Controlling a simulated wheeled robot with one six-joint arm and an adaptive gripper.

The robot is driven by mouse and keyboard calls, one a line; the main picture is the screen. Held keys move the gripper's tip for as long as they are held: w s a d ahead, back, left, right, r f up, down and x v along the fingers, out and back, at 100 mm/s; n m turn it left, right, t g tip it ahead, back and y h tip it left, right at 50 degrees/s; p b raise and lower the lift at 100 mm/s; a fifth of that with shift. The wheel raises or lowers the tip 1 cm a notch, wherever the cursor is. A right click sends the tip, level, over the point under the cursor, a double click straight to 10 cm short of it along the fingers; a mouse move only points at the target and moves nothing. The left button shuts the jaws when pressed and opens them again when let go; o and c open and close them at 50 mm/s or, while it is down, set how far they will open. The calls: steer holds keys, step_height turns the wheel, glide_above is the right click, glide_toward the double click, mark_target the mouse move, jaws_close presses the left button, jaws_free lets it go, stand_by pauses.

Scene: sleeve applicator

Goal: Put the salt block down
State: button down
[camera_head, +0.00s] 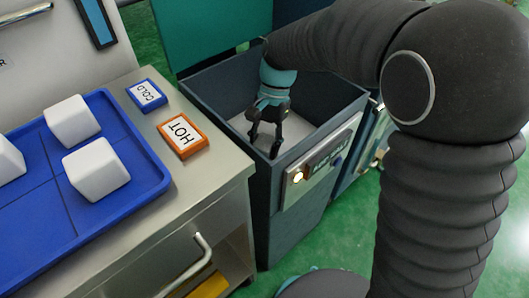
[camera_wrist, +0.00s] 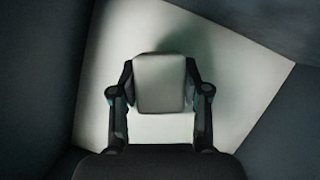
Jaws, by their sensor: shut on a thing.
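The salt block (camera_wrist: 160,82) is a pale block with rounded edges. In the wrist view it sits between the two fingers of my gripper (camera_head: 264,146), which is shut on it. In the head view my gripper reaches down into an open dark grey bin (camera_head: 290,222), with its fingers pointing down near the front wall. The block cannot be made out clearly there. The wrist view shows a pale bin floor (camera_wrist: 245,75) below the block, with a soft shadow beside it. I cannot tell whether the block touches the floor.
Left of the bin is a metal counter (camera_head: 222,172) with a blue tray (camera_head: 150,190) holding several white blocks. A blue COLD sign (camera_head: 146,95) and an orange HOT sign (camera_head: 181,135) lie beside it. The bin walls closely surround my gripper. A lamp (camera_head: 298,177) glows on the bin's front.

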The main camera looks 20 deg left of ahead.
mark_target(264, 153)
steer(key=shift+f, duration=1.7)
steer(key=shift+f, duration=0.15)
steer(key=c, duration=0.6)
jaws_free()
steer(key=shift+o, duration=0.2)
steer(key=p+v, duration=0.1)
steer(key=v, duration=1.1)
steer(key=shift+r, duration=0.25)
